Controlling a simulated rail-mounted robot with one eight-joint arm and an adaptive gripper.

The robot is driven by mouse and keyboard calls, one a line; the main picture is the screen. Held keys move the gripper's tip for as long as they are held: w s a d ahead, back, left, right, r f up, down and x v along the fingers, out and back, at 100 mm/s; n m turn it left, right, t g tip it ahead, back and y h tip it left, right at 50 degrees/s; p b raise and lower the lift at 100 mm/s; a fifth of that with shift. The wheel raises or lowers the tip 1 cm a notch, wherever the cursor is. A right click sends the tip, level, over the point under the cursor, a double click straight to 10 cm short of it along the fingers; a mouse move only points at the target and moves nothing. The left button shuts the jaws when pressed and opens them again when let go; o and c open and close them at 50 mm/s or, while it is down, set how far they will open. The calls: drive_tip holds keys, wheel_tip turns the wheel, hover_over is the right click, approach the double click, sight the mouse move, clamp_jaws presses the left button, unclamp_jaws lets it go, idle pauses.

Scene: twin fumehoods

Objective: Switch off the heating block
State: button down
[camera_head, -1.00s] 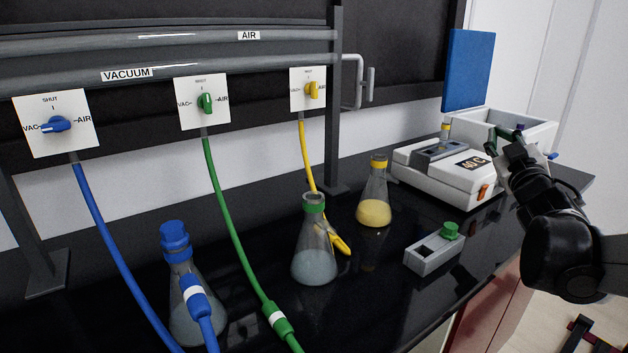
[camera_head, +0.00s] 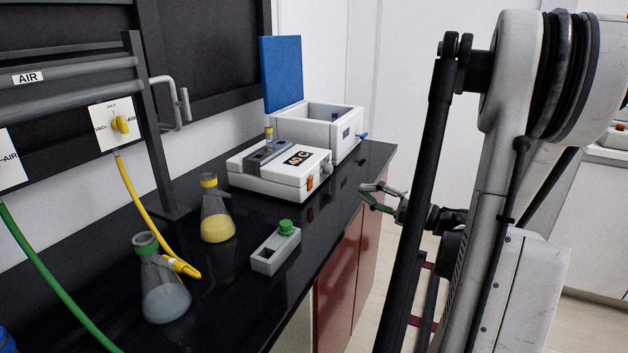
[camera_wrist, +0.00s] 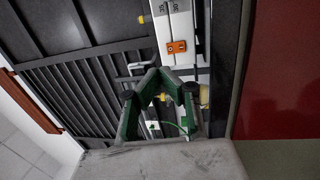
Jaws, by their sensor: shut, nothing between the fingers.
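The heating block (camera_head: 255,178) is a low white device on the black bench. Its display (camera_head: 297,158) reads about 40 C, and an orange switch (camera_head: 310,182) sits on its front right corner. A yellow-capped vial (camera_head: 268,134) stands in its grey top. My gripper (camera_head: 364,194) is shut and empty, off the bench's front edge, to the right of the switch and apart from it. In the wrist view the green fingers of my gripper (camera_wrist: 153,72) are below the orange switch (camera_wrist: 176,47). The switch's position is too small to tell.
An open white box (camera_head: 345,125) with a raised blue lid stands behind the block. A yellow flask (camera_head: 217,222), a grey flask (camera_head: 165,290) and a small grey holder with a green-capped item (camera_head: 276,252) stand to the front left. The floor beside the bench looks clear.

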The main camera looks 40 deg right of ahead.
sight(312, 181)
drive_tip(key=shift+s+f+n+g, duration=0.3)
drive_tip(key=shift+s+f+n, duration=0.1)
drive_tip(key=shift+s+f, duration=0.55)
drive_tip(key=b+x, duration=0.2)
drive_tip(key=x, duration=1.2)
drive_tip(key=shift+a+r, duration=0.15)
drive_tip(key=shift+a, duration=0.05)
